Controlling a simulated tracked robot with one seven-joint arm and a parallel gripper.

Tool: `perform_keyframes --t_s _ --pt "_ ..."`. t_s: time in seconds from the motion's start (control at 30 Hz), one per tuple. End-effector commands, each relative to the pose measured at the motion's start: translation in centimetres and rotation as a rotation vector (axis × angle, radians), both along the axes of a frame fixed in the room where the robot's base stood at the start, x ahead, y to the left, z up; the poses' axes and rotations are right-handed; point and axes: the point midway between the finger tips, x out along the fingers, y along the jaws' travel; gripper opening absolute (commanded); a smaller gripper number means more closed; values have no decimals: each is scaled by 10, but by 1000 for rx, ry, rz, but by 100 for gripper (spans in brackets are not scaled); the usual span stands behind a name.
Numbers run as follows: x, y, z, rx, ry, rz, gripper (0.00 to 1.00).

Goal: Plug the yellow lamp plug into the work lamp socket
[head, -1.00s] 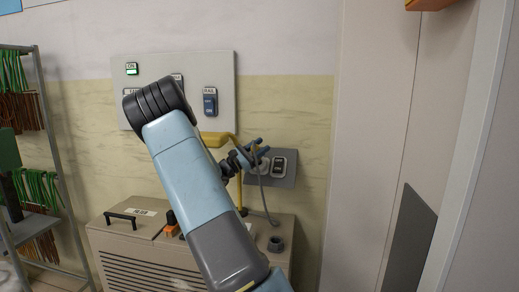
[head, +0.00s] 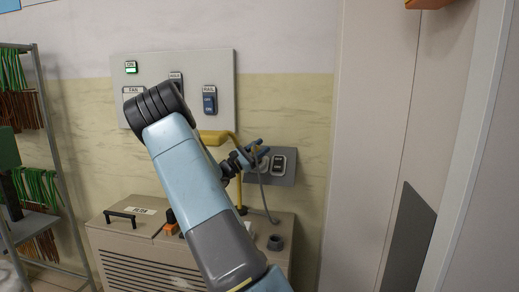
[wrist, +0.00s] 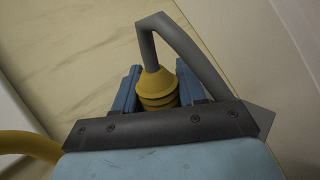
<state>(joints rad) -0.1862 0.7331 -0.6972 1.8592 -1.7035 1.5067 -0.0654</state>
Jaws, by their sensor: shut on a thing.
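My gripper (head: 258,150) is at the wall in front of the grey socket plate (head: 288,178). In the wrist view its blue fingers (wrist: 157,90) are shut on the yellow lamp plug (wrist: 156,82), a ribbed cone. A thick grey cable (wrist: 185,50) rises from the plug's tip and bends over to the right. In the head view the cable (head: 262,190) hangs down to the cabinet top. The fingers hide the plug and part of the plate there, so I cannot tell whether plug and socket touch. A dark switch (head: 278,163) on the plate stays visible.
A switch panel (head: 222,75) is on the wall above. Below is a beige cabinet (head: 125,240) with a handle and a dark round fitting (head: 275,243). A cable rack (head: 60,150) stands left.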

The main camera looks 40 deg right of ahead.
Motion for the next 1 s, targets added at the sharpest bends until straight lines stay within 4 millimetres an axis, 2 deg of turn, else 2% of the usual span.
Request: perform_keyframes --t_s 1.0 --pt "9 -10 -16 -1 0 0 9"
